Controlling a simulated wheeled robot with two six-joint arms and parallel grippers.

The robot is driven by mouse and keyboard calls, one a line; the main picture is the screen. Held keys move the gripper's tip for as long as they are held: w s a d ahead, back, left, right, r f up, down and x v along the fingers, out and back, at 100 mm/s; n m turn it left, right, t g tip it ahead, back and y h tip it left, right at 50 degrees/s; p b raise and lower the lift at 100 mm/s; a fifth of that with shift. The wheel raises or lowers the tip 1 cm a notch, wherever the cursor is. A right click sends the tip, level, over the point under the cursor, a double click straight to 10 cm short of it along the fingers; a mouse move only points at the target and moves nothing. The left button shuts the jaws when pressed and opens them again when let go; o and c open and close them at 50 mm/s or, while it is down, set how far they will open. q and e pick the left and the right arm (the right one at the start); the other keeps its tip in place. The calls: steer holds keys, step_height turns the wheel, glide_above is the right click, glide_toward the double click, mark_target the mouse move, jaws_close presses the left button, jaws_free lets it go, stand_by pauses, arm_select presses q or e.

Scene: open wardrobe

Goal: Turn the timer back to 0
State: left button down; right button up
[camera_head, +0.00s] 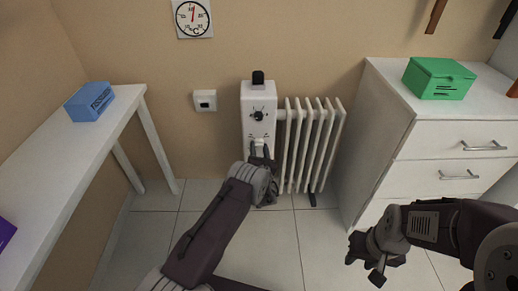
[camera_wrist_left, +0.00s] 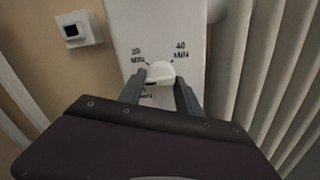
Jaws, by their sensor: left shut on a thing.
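The timer is a white knob (camera_wrist_left: 160,71) on the front of a white heater box (camera_head: 258,97). In the left wrist view it has "20 MIN" printed at its upper left and "40 MIN" at its upper right. A third label below is mostly hidden by my gripper. My left gripper (camera_head: 260,154) is at the lower front of the box; in the left wrist view its two fingers (camera_wrist_left: 160,86) are on either side of the knob, shut on it. My right gripper (camera_head: 366,264) hangs empty at the lower right, its fingers apart.
A white radiator (camera_head: 309,147) adjoins the box on the right. A black dial (camera_head: 258,115) is above the timer. A wall switch (camera_head: 205,100) is to the left. A white table (camera_head: 62,148) with a blue box (camera_head: 90,101) and a white drawer unit (camera_head: 445,140) flank the space.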

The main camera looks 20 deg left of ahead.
arm_select(q)
steer(key=n, duration=0.5)
steer(key=shift+d+p, duration=0.15)
steer(key=shift+p, duration=0.2)
steer(key=shift+r+n+g+h, duration=0.1)
steer(key=shift+n+g+h, duration=0.25)
steer(key=shift+n, duration=2.35)
steer(key=c, duration=0.9)
jaws_free()
steer(key=shift+w+d, duration=0.1)
